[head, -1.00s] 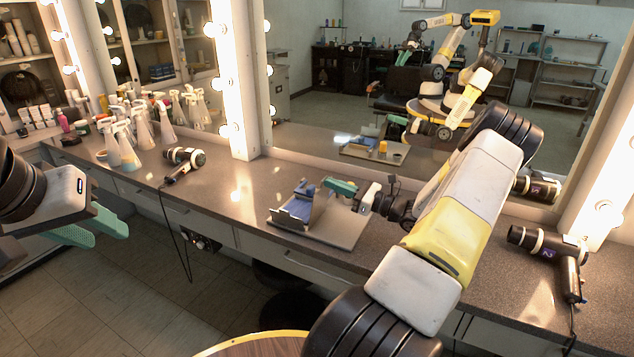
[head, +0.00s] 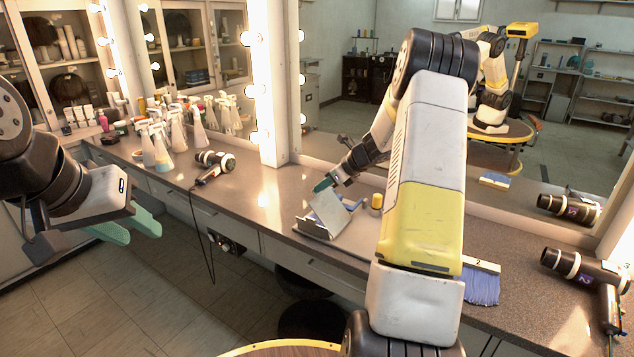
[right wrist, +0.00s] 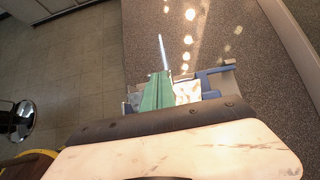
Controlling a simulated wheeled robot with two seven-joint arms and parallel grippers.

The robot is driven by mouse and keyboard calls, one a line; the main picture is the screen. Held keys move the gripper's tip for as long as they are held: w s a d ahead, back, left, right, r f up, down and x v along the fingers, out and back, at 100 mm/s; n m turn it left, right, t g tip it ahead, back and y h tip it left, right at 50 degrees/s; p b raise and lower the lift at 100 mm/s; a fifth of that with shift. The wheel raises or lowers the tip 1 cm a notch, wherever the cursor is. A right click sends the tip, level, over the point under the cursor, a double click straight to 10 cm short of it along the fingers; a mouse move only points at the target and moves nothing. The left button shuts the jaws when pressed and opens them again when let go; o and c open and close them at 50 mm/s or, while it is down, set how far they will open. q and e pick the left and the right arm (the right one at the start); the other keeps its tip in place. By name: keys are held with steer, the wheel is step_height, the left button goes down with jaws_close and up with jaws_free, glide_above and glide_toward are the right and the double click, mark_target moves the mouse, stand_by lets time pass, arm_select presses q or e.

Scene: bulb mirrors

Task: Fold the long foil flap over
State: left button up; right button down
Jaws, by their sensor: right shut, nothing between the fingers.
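The foil flap (head: 328,212) is a thin grey sheet standing tilted on a small work board (head: 352,238) on the counter. My right gripper (head: 322,185) is shut and empty, its green fingertips at the flap's upper edge; I cannot tell whether they touch it. In the right wrist view the green fingers (right wrist: 157,92) are together, beside crinkled pale foil (right wrist: 187,91) and a blue holder (right wrist: 212,84). My right arm hides the right part of the board. My left gripper (head: 135,228) is open and empty at the left, in front of the counter.
A yellow-capped jar (head: 377,201) stands behind the board. A blue-bristled brush (head: 481,286) and a hair dryer (head: 580,268) lie to the right. Another dryer (head: 213,163) and several spray bottles (head: 161,150) are to the left. The mirror (head: 350,100) rises behind the counter.

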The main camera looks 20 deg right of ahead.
steer(key=w+a+f+g+h, duration=0.1)
steer(key=f+g, duration=0.1)
steer(key=w+a+f+g+h, duration=0.2)
steer(key=f, duration=0.1)
steer(key=w+a+f+g+h, duration=0.1)
steer(key=w+f+h, duration=0.1)
steer(key=f, duration=0.1)
steer(key=shift+a+g, duration=0.15)
steer(key=shift+g, duration=0.25)
steer(key=shift+w+a+f, duration=0.15)
steer(key=shift+f, duration=0.65)
